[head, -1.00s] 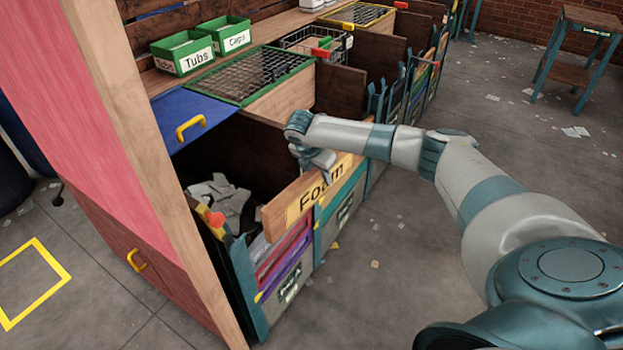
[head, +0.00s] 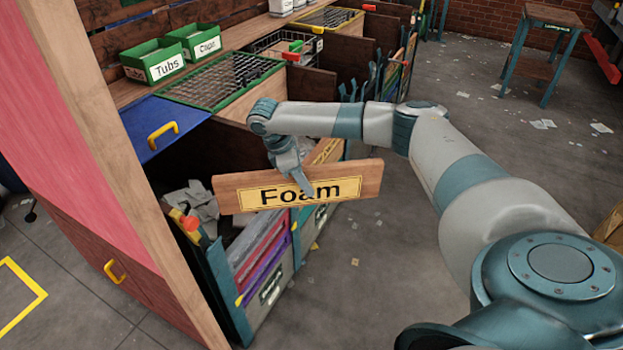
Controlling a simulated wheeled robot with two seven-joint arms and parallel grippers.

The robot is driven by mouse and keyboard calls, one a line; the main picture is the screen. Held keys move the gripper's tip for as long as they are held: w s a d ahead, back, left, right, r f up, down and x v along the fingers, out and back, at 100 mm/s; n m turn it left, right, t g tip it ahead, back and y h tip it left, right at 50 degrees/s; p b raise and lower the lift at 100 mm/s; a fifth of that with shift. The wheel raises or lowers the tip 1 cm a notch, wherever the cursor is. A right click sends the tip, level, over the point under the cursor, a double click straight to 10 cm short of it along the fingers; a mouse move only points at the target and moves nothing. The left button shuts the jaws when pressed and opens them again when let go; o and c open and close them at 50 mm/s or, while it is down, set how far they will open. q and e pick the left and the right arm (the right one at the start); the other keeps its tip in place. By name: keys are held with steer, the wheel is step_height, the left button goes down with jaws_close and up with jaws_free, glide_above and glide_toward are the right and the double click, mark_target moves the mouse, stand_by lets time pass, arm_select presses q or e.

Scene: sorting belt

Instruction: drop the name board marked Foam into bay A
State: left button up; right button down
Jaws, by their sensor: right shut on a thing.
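The name board marked Foam (head: 235,193) is a wooden plank with a yellow label and black lettering. My right gripper (head: 304,184) is shut on it near the middle, one finger showing across the label. The board is held nearly level in front of the open bay, in front of the slotted boards at its front. The bay (head: 175,180) behind it holds grey-white scraps, and the board hides part of it. I cannot read which bay is bay A. My left gripper is not in view.
A blue lid with a yellow handle (head: 163,136) and a green-framed mesh lid (head: 222,80) lie behind the bay. Green boxes marked Tubs (head: 154,64) and Caps (head: 192,44) stand on the shelf. A pink-sided wooden panel (head: 55,130) stands at left.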

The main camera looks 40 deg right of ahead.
steer(key=s+a+r+m+g+y+b, duration=0.1)
steer(key=s+a+r+m+y, duration=0.1)
steer(key=s+a+r+m, duration=0.5)
steer(key=s+a+m+g+y, duration=0.15)
steer(key=s+a+m, duration=0.35)
steer(key=a, duration=0.6)
arm_select(q)
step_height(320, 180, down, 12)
steer(key=b, duration=1.1)
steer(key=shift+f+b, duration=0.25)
steer(key=shift+b, duration=0.05)
arm_select(e)
steer(key=s+a+f, duration=0.4)
steer(key=a+f, duration=0.2)
steer(key=f, duration=0.3)
steer(key=shift+a+f, duration=0.15)
steer(key=shift+a, duration=0.25)
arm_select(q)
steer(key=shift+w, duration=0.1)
arm_select(e)
steer(key=shift+t+y, duration=0.25)
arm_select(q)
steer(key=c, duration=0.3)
